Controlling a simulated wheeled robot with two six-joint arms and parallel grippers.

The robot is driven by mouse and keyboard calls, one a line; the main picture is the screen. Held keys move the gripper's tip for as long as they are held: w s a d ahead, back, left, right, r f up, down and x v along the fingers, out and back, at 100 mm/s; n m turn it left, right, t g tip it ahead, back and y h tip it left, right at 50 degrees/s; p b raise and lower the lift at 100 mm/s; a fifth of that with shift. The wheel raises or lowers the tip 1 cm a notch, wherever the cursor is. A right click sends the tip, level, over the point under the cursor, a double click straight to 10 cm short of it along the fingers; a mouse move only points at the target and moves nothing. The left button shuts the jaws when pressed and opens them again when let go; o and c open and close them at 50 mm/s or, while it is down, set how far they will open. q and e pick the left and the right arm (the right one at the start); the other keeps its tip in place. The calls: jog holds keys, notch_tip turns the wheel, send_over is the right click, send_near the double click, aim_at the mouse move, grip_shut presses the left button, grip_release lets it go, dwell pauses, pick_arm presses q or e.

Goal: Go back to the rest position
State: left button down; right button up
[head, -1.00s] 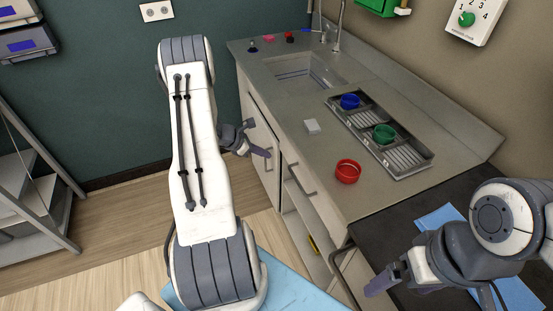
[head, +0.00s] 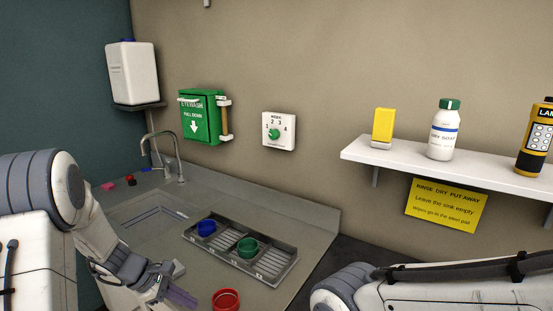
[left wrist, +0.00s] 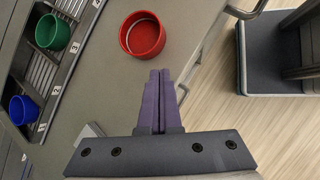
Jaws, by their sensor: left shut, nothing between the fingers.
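My left gripper (head: 180,297) is at the lower left of the head view, above the counter's front side. It also shows in the left wrist view (left wrist: 158,85), where its two purple fingers are together with nothing between them. A red cup (head: 226,300) stands on the counter, apart from the fingertips; it also shows in the left wrist view (left wrist: 143,36). My right arm enters at the lower right of the head view, but its gripper is out of the picture.
The steel tray (head: 267,277) holds a blue cup (head: 207,228) and a green cup (head: 247,247). The sink (head: 150,222) and faucet (head: 165,152) are to its left. A white shelf (head: 400,161) with bottles and a green eyewash box (head: 200,117) are on the wall.

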pick_arm(q)
jog(key=s+d+r+m, duration=0.1)
jog(key=d, duration=0.1)
jog(key=s+d+r+m+g, duration=0.1)
jog(key=d, duration=0.1)
jog(key=d+r+m, duration=0.1)
jog(key=d+m, duration=0.1)
jog(key=d, duration=0.1)
jog(key=shift+s, duration=0.4)
jog(key=s+d+r+m+g+y, duration=0.2)
jog(key=s+d+r+m, duration=0.2)
jog(key=s+d+m, duration=0.35)
jog(key=s+d+r+m+y, duration=0.1)
jog(key=s+d+m, duration=0.1)
jog(key=s+m, duration=0.5)
jog(key=s+d+r+m+y, duration=0.1)
jog(key=s+r+m+y, duration=0.1)
jog(key=s+m, duration=0.4)
jog(key=s, duration=0.2)
jog(key=shift+s+d+r+m+y, duration=0.25)
jog(key=shift+s+d+m+y, duration=0.05)
jog(key=shift+s+d+m, duration=0.1)
